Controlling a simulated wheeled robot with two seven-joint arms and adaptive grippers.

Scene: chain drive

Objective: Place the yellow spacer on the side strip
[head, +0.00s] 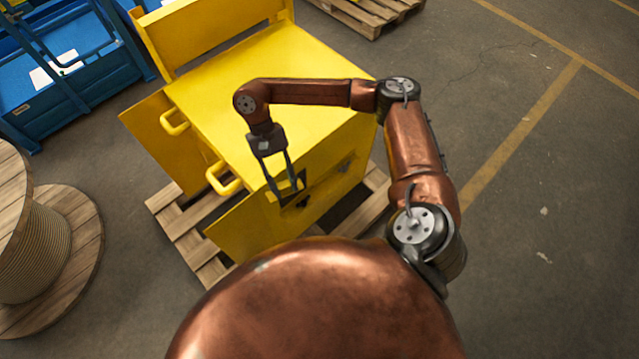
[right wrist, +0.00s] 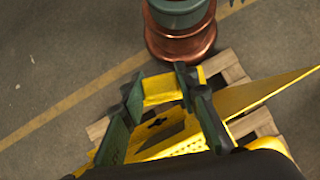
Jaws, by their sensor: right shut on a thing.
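My right gripper (head: 287,190) hangs at the near side of the yellow cabinet (head: 262,85) in the head view. In the right wrist view its two dark green fingers (right wrist: 158,86) are shut on a yellow block, which I take to be the yellow spacer (right wrist: 160,90). The spacer spans the gap between the fingertips. In the head view I cannot make out the spacer against the yellow cabinet. I cannot single out the side strip in either view. My left gripper is not in view.
The cabinet stands on a wooden pallet (head: 188,238) with its yellow handled panels (head: 165,140) standing out at the left. A wooden cable reel (head: 40,245) stands at the left, and a blue crate (head: 50,85) behind it. The floor at the right is clear.

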